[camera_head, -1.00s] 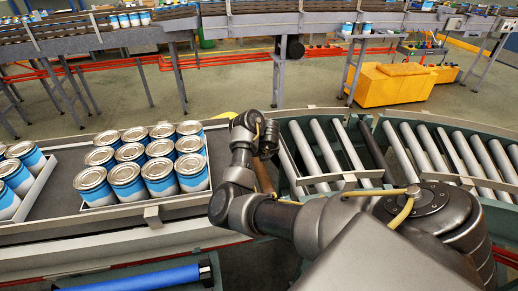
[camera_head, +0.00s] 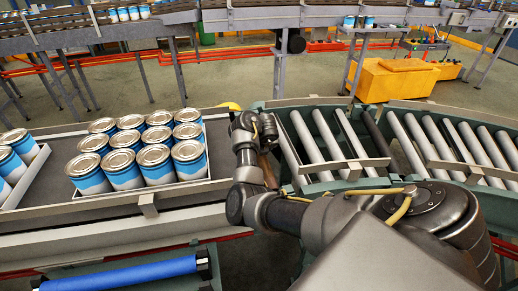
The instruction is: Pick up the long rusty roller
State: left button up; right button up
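A narrow brown, rusty-looking length of roller (camera_head: 268,170) shows at the left end of the curved roller conveyor. It is mostly hidden behind my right wrist and forearm, so its full length and ends are not visible. My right gripper (camera_head: 264,131) is at the gap between the belt and the roller curve, close to this brown roller. Its fingers are hidden or too dark to make out, so I cannot tell whether they hold it. My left gripper is not in view.
The curved conveyor (camera_head: 330,176) has several grey rollers and one darker one (camera_head: 378,133). A tray of blue-and-white cans (camera_head: 124,170) stands on the belt to the left. A blue roller (camera_head: 120,275) lies at bottom left. A yellow box (camera_head: 390,80) stands behind.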

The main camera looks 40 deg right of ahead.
grip_shut()
jog(key=shift+d, duration=0.1)
dwell(0.4)
jog(key=shift+w+r+p, duration=0.1)
jog(key=shift+r+p, duration=0.25)
jog(key=shift+r, duration=0.45)
notch_tip(320, 180, up, 26)
jog(key=p, duration=0.9)
jog(key=shift+r, duration=0.25)
